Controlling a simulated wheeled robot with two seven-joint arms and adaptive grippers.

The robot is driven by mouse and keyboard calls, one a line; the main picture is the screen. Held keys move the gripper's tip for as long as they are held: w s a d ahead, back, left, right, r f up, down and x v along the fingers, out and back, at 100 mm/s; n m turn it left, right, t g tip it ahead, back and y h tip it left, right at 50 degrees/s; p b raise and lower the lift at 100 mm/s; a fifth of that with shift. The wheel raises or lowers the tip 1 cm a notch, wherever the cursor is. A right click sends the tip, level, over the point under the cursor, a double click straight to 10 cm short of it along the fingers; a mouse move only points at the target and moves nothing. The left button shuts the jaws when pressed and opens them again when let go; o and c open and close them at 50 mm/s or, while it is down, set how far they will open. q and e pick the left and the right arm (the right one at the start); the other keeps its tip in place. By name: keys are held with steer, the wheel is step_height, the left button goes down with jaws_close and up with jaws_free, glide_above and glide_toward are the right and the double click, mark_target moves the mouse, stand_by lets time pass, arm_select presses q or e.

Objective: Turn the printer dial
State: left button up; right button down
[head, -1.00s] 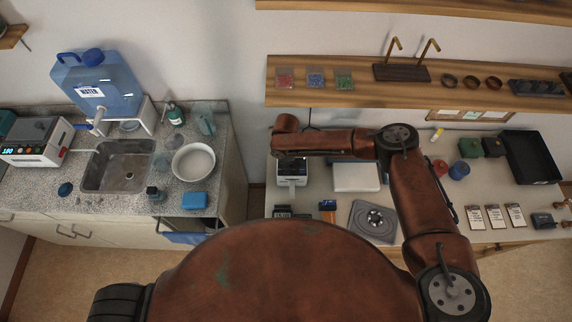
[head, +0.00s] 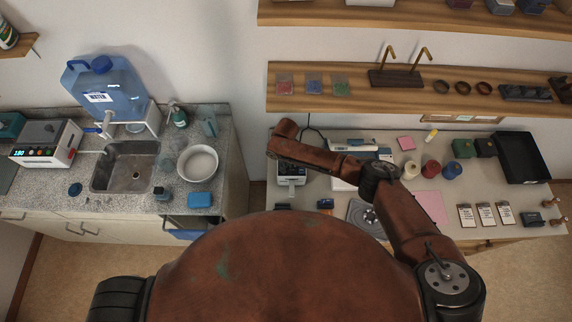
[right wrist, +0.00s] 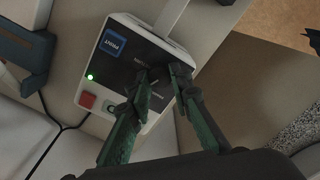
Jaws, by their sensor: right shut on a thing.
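The printer (head: 291,184) is a small white box with a dark top, on the right-hand bench at its left end. It also shows in the right wrist view (right wrist: 120,28), with a blue PRINT label (right wrist: 113,43), a lit green lamp (right wrist: 91,77) and a red button (right wrist: 87,99). My right gripper (right wrist: 163,74) is over the dark panel, its green-and-black fingers close together and shut on the dial. The dial is mostly hidden between the dark fingertips, so its angle cannot be read. In the head view my right arm covers part of the printer. My left gripper is out of view.
A white device (head: 345,185) and a grey round-topped device (head: 366,217) stand right of the printer. Red and blue spools (head: 432,170), white cards (head: 485,214) and a black tray (head: 525,158) lie farther right. A wooden shelf (head: 400,102) hangs above. The sink counter (head: 225,150) is at left.

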steer(key=shift+w+r+m, duration=0.15)
steer(key=shift+m, duration=0.35)
steer(key=c, duration=1.7)
jaws_free()
steer(key=shift+c, duration=0.2)
step_height(320, 180, up, 12)
